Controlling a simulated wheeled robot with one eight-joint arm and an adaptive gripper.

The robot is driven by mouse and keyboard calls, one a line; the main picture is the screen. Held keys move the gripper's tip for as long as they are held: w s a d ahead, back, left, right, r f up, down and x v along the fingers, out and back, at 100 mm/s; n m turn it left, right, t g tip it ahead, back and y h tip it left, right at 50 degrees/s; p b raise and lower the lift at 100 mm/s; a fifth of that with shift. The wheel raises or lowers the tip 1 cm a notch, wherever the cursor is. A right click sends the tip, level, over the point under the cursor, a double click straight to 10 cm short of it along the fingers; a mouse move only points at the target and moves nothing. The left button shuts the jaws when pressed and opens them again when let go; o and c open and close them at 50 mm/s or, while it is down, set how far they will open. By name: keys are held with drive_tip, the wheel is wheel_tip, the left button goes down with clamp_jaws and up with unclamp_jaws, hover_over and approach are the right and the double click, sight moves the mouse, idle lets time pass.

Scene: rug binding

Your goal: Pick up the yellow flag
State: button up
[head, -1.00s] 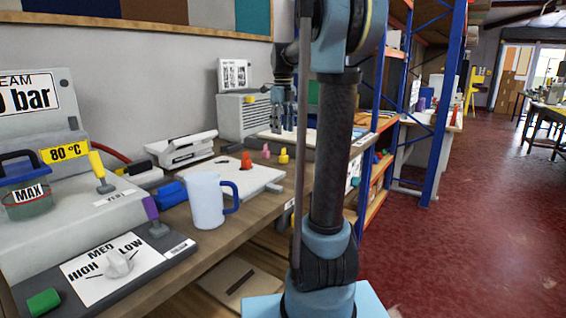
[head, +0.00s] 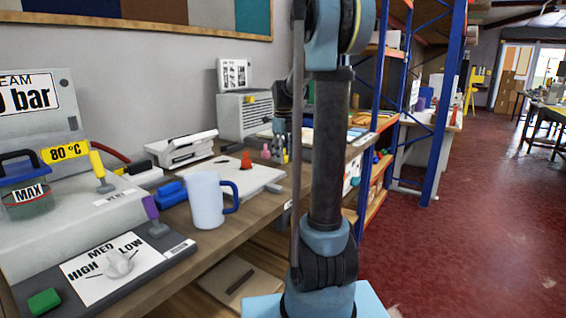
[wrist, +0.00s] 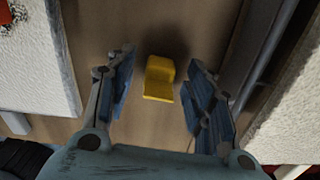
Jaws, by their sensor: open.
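The yellow flag (wrist: 160,78), a small chunky stepped piece, shows in the wrist view between the two fingers of my gripper (wrist: 160,62). The gripper is open, with a gap on both sides of the flag and neither finger seen touching it. In the head view my gripper (head: 280,148) points down at the back of the bench, and the yellow flag (head: 285,158) is mostly hidden by its fingers. How far the fingertips are above the surface is hard to tell.
A red piece (head: 246,160) and a pink piece (head: 266,151) stand just left of my gripper. A white board (head: 225,172), white mug (head: 207,205) and grey drawer cabinet (head: 240,117) are near. A blue-posted rack (head: 445,100) stands right.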

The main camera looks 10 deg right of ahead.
drive_tip(key=shift+f, duration=0.45)
drive_tip(key=c, duration=1.1)
drive_tip(key=shift+r, duration=0.1)
drive_tip(key=shift+c, duration=0.2)
